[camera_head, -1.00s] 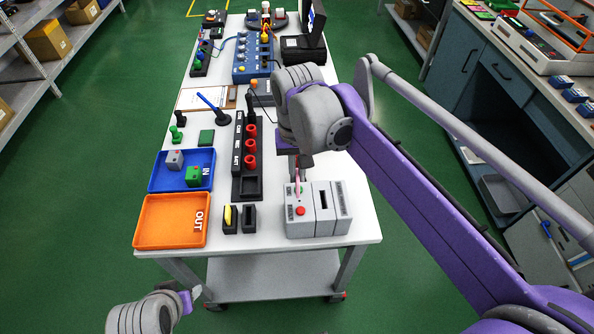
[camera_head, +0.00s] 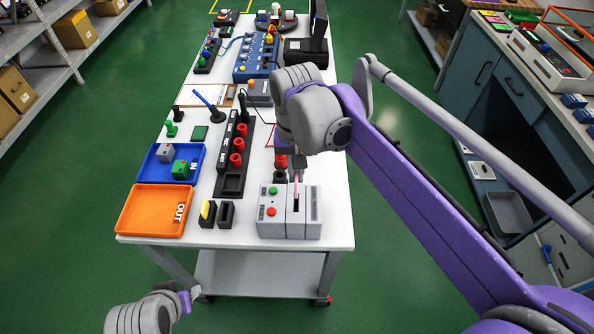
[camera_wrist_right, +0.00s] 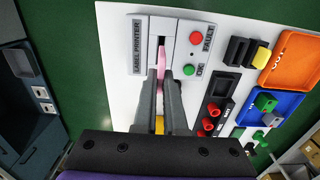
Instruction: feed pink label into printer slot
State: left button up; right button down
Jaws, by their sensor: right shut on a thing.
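The grey label printer (camera_head: 270,228) stands at the near right end of the white table, with a dark slot, a green button and a red button on top. My right gripper (camera_head: 296,176) is shut on the pink label (camera_head: 296,187) just above the slot. In the right wrist view, the pink label (camera_wrist_right: 161,62) sits between the fingers of the right gripper (camera_wrist_right: 160,80), and its far end overlaps the dark slot (camera_wrist_right: 161,41). I cannot tell whether it has entered. My left gripper (camera_head: 190,298) is low at the left, off the table; its jaws are unclear.
An orange OUT tray (camera_head: 128,224) and a blue IN tray (camera_head: 146,172) are at the table's left. Small black holders (camera_head: 226,214) stand left of the printer. A black rack with red parts (camera_head: 232,184) lies behind them. The table's front edge is close to the printer.

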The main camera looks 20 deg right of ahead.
jog(key=shift+f+b, duration=1.55)
jog(key=shift+f, duration=0.55)
jog(key=shift+p, duration=0.35)
jog(key=shift+f+b, duration=1.1)
jog(key=shift+f, duration=0.85)
jog(key=c, duration=0.9)
grip_release()
jog(key=shift+r, duration=0.1)
notch_tip(320, 180, up, 11)
jog(key=shift+f+p, duration=0.15)
jog(key=shift+p, duration=0.5)
